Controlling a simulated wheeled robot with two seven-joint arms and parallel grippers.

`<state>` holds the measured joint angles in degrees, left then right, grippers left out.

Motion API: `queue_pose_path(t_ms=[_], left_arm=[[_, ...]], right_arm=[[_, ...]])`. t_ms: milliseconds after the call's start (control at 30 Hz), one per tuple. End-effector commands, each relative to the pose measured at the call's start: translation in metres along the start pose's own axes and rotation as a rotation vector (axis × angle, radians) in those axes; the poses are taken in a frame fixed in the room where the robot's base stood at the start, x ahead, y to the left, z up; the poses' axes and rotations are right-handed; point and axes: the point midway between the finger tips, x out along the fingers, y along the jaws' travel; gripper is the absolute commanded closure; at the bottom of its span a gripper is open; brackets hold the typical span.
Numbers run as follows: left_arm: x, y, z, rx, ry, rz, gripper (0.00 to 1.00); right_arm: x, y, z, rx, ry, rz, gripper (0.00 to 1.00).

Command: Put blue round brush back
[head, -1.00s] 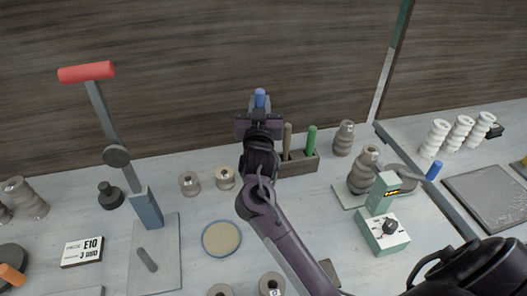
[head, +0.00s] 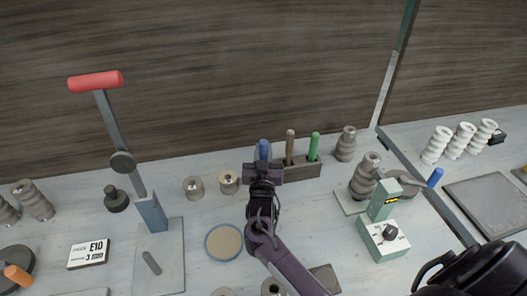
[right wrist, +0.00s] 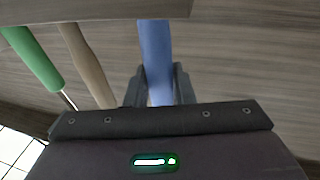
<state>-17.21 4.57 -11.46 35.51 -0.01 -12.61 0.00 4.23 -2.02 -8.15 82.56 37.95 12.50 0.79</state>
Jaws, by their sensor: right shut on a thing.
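My right gripper (head: 263,170) is shut on the blue round brush (head: 264,150). The brush is about upright, at the left end of a dark tool holder (head: 306,171). In the right wrist view the blue handle (right wrist: 156,60) sits between the two fingers (right wrist: 158,88). The brush's lower part is hidden behind my gripper in the head view, so I cannot tell whether it is inside the holder. My left gripper is not in view.
A brown handle (head: 290,146) and a green handle (head: 314,146) stand in the holder, to the right of the blue brush. Small round pieces (head: 229,182) lie to the left. A stacked grey piece (head: 346,144) stands right of the holder. A round disc (head: 224,242) lies in front.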

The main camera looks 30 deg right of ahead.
Motion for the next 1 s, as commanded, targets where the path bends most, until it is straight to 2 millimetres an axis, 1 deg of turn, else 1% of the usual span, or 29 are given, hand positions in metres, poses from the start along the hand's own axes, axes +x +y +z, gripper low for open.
queue_pose_path(t_ms=[233,267,400,633,767,867,1000], left_arm=[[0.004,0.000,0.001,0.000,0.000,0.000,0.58],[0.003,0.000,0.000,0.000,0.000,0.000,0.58],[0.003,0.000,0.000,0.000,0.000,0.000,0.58],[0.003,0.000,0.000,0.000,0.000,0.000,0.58],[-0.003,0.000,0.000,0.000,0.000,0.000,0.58],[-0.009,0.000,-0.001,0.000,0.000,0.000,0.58],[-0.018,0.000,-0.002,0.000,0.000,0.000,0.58]], right_arm=[[-0.001,0.000,0.005,0.000,0.000,0.000,1.00],[0.000,0.000,0.003,0.000,0.000,0.000,0.74],[0.000,0.000,0.003,0.000,0.000,0.000,0.56],[0.000,0.000,0.003,0.000,0.000,0.000,0.56],[-0.002,0.000,-0.002,-0.001,-0.002,-0.001,0.56],[-0.017,0.000,-0.002,0.000,-0.004,-0.001,0.56],[-0.042,0.000,-0.002,0.000,-0.005,-0.001,0.56]])
